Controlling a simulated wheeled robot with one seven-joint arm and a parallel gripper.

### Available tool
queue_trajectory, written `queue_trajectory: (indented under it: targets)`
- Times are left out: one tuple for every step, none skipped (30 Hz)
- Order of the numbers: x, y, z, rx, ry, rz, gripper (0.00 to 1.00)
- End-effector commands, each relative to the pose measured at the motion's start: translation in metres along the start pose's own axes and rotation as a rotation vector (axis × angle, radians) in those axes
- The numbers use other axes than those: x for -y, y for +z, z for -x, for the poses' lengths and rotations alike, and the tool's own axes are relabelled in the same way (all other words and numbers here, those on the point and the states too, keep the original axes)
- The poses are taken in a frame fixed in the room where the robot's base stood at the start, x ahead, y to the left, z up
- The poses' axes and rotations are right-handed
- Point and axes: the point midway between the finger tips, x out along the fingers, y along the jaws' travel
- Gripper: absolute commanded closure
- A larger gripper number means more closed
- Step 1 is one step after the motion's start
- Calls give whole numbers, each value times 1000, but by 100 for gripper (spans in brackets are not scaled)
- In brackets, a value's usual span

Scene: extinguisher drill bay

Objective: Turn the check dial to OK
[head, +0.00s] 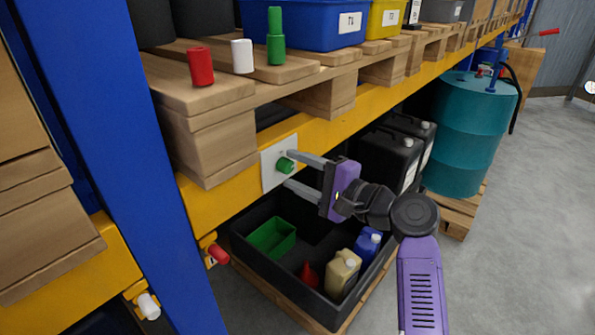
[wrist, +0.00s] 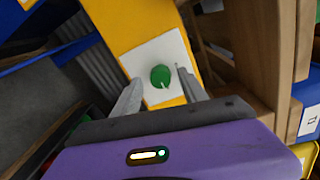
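The check dial (head: 285,165) is a small green knob on a white plate (head: 268,173) fixed to the yellow shelf beam. In the wrist view the green dial (wrist: 160,76) has a pale pointer mark near its lower edge, and the white plate (wrist: 142,63) lies behind it. Any lettering on the plate is too small to read. My gripper (head: 289,170) is open, one finger above the dial and one below it. In the wrist view its fingers (wrist: 158,92) stand to either side of the dial, with visible gaps. Neither finger visibly touches the dial.
A black bin (head: 318,318) with a green tray, red funnel and jugs stands below my gripper. Black canisters (head: 388,160) and a teal drum (head: 468,135) are to the right. Red, white and green cylinders stand on the pallet (head: 200,95) above. A red knob (head: 217,253) sticks out lower left.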

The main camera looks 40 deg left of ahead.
Motion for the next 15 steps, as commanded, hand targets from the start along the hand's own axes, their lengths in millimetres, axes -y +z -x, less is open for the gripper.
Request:
queue_trajectory:
  targets:
    - [0, 0, 0, 1, 0, 1, 49]
    - [0, 0, 0, 1, 0, 1, 49]
    - [0, 0, 1, 0, 0, 1, 49]
    - [0, 0, 2, 0, -1, 1, 49]
    - [0, 0, 4, 0, -1, 1, 49]
    - [0, 0, 7, -1, -2, 1, 49]
    - [-1, -1, 10, -1, -2, 1, 49]
    - [-2, -1, 14, 0, -1, 1, 49]
    - [-2, -1, 21, -1, -2, 2, 49]
    - [-2, -1, 26, -3, -2, 2, 49]
    - [-2, -1, 31, -3, -2, 2, 49]
    - [-2, -2, 38, -3, -2, 2, 49]
    - [-2, -2, 43, -3, -2, 2, 49]
    - [-3, -2, 48, -2, -1, 2, 49]
    - [-3, -2, 54, -3, -1, 1, 49]
